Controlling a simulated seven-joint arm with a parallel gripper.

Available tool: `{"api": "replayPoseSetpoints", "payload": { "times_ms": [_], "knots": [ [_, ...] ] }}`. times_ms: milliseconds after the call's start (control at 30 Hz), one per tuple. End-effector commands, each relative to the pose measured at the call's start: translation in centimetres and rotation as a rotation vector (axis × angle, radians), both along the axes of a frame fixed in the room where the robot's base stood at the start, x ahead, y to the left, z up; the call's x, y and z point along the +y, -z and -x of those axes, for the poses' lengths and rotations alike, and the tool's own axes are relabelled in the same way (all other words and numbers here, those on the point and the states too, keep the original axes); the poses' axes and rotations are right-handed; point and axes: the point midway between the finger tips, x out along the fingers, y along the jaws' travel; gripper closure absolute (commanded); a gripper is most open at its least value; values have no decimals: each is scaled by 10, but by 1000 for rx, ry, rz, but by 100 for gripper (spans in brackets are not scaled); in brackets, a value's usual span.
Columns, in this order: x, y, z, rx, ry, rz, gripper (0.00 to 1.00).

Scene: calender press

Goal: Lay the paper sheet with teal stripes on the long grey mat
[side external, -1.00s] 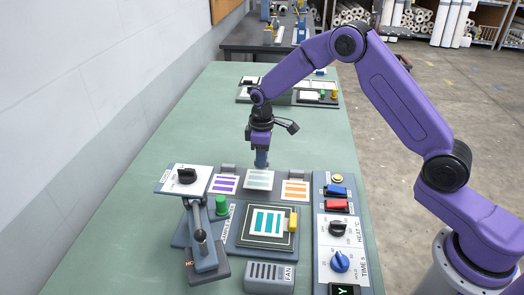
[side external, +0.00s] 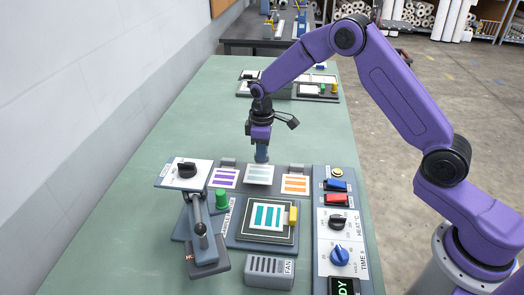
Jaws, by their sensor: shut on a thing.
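A white sheet with pale teal stripes (side external: 259,175) is in the middle of a row, between a purple-striped sheet (side external: 224,177) and an orange-striped sheet (side external: 295,184). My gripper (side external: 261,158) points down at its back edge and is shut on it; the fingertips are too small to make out. The sheet is at or just above the long dark grey mat (side external: 277,183) under the row; I cannot tell whether it touches. A white piece with strong teal stripes (side external: 267,216) lies flat on the press bed in front.
The press's raised plate with a black knob (side external: 186,171) and its lever arm (side external: 201,228) stand at the left. A green button (side external: 222,198), a yellow block (side external: 293,216), a fan box (side external: 269,271) and a control panel (side external: 340,225) surround the bed.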

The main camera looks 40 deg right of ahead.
Motion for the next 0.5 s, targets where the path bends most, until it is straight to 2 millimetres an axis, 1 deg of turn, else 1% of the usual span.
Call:
{"api": "replayPoseSetpoints", "payload": {
  "times_ms": [267,500],
  "knots": [
    [0,1,0,0,0,0,100],
    [0,6,0,1,0,1,100]
  ]
}}
